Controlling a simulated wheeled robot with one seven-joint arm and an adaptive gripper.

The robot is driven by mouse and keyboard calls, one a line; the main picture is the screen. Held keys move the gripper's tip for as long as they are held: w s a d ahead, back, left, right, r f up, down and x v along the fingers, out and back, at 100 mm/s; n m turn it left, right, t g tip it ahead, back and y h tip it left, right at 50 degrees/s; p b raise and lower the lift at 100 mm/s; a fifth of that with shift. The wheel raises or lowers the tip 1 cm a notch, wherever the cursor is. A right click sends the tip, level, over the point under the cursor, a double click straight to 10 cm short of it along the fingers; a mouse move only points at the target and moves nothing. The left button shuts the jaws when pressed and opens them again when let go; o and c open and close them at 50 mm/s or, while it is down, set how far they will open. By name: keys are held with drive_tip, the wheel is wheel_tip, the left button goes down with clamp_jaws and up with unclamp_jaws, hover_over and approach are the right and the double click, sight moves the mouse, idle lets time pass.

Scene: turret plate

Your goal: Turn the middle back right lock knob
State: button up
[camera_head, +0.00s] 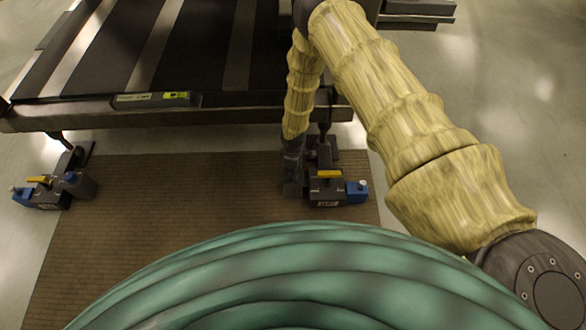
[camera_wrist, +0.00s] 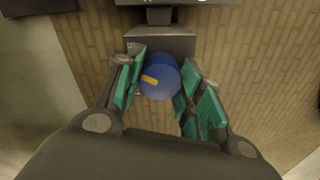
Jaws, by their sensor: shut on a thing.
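The lock knob (camera_wrist: 160,77) is a blue round knob with a yellow mark, in the upper middle of the wrist view. My gripper (camera_wrist: 157,88) has its teal-padded fingers on either side of it and is shut on it. The yellow mark is tilted, on the left part of the knob's face. In the head view my gripper (camera_head: 293,178) points down at the left side of the right-hand dark lock unit (camera_head: 327,188), which has a yellow handle (camera_head: 325,174) and a blue block (camera_head: 357,191). The held knob is hidden there by my gripper.
A similar lock unit (camera_head: 50,193) with its own blue knob (camera_head: 70,177) stands at the left. A large dark platform frame (camera_head: 75,117) runs across behind both units. A brown mat (camera_head: 180,220) covers the clear floor between them.

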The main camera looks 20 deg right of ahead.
drive_tip(key=shift+m+p, duration=0.35)
drive_tip(key=shift+m, duration=1.35)
drive_tip(key=shift+s, duration=0.1)
drive_tip(key=o, duration=1)
wheel_tip(320, 180, up, 12)
drive_tip(key=shift+r, duration=0.1)
